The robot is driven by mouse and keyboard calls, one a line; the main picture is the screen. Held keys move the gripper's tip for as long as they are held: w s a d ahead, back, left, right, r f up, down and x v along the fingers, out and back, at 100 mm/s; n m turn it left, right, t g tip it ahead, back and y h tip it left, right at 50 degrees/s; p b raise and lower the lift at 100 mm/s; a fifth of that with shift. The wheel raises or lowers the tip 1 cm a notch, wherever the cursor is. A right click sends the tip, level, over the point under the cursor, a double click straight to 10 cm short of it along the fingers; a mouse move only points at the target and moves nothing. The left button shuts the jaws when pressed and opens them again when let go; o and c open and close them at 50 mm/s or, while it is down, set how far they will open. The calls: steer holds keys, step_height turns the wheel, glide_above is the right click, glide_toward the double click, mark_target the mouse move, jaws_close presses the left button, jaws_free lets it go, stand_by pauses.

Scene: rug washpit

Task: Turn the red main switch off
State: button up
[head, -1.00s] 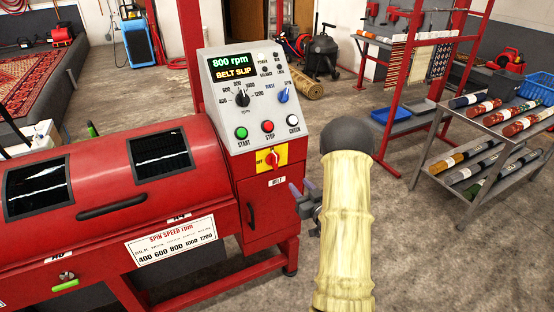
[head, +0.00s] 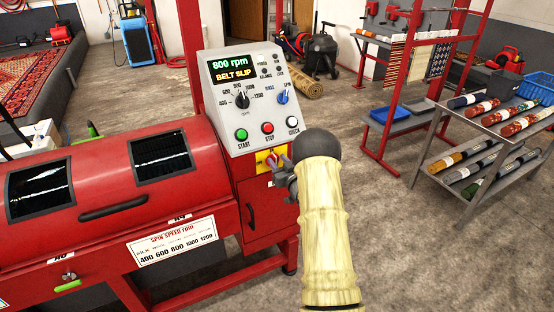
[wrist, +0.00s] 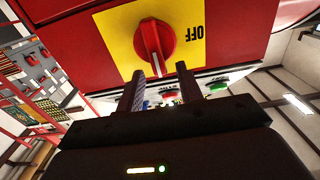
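The red main switch (wrist: 155,45) is a round knob with a raised handle on a yellow plate (wrist: 122,22). In the upside-down wrist view, the handle points down the picture, away from the OFF lettering at the plate's right side. In the head view the plate (head: 261,163) is below the sloped control panel, with the knob mostly hidden by my gripper (head: 278,160). My gripper is open, its two dark fingertips (wrist: 161,70) apart just short of the knob.
The control panel (head: 243,95) above the switch has green, red and white buttons and two dials. Its display reads 800 rpm and BELT SLIP. The red machine (head: 110,215) fills the left. A trolley (head: 480,140) with rolled rugs stands at right, with clear floor between.

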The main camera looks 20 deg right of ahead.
steer(key=shift+w, duration=0.8)
steer(key=shift+s, duration=0.1)
jaws_close()
